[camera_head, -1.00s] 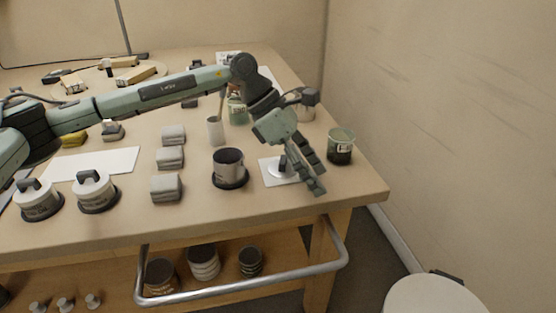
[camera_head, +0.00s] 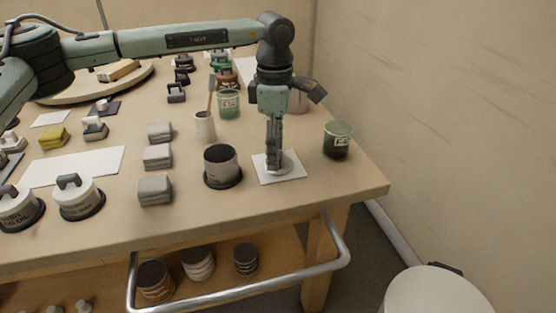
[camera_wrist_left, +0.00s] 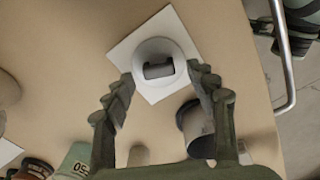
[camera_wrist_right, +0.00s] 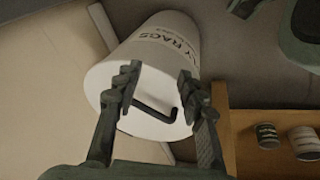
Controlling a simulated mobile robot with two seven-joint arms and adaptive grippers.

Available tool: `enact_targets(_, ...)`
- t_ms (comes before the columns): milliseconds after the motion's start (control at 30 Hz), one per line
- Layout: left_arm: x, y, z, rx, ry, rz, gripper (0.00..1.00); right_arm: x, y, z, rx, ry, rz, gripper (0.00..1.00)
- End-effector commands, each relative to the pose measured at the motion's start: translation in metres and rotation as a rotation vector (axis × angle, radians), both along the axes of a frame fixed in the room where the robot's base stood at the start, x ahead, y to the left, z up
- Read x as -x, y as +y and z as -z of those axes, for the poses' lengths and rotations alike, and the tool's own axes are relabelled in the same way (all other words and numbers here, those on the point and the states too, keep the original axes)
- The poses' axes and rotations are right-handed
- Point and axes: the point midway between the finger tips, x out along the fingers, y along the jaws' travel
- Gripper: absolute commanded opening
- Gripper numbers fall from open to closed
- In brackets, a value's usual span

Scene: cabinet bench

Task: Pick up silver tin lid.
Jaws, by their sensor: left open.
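The silver tin lid (camera_head: 291,165) lies on a white square sheet (camera_head: 296,176) near the right front of the bench. In the left wrist view the round pale lid (camera_wrist_left: 180,50) shows with a dark grip block (camera_wrist_left: 158,69) on its top. My left gripper (camera_head: 273,168) points straight down over the lid and hides part of it. In the left wrist view its fingers (camera_wrist_left: 158,88) are open, with the lid ahead between and beyond the tips. My right gripper (camera_wrist_right: 157,85) is open and empty, in front of a white lidded bin (camera_wrist_right: 160,50).
An open silver tin (camera_head: 222,168) stands left of the sheet. A green cup (camera_head: 338,140) stands to its right, near the bench edge. A pale cup (camera_head: 205,127) and grey blocks (camera_head: 155,189) are farther left. A metal rail (camera_head: 240,284) runs along the front.

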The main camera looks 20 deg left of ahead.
Motion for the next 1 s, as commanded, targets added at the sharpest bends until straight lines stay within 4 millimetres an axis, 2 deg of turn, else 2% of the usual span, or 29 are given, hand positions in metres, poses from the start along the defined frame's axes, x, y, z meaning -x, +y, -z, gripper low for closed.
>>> enact_targets(100, 0.0, 0.0001, 0.0066, 0.001, 0.0, 0.0, 0.57, -0.0004, 0.0003, 0.0004, -0.001, -0.001, 0.0, 0.4)
enact_targets(300, 0.0, 0.0001, 0.0069, 0.001, -0.001, 0.0, 0.56, -0.0012, 0.0005, 0.0001, -0.001, -0.003, -0.001, 0.4)
enact_targets(633, 0.0, 0.0001, 0.0065, 0.001, 0.0, 0.0, 0.16, -0.0025, 0.0006, -0.0003, -0.002, -0.006, -0.001, 0.4)
enact_targets(1000, -0.0002, 0.0, 0.002, 0.002, -0.001, 0.0, 0.16, -0.0026, 0.0009, -0.0001, -0.002, -0.006, 0.0, 0.4)
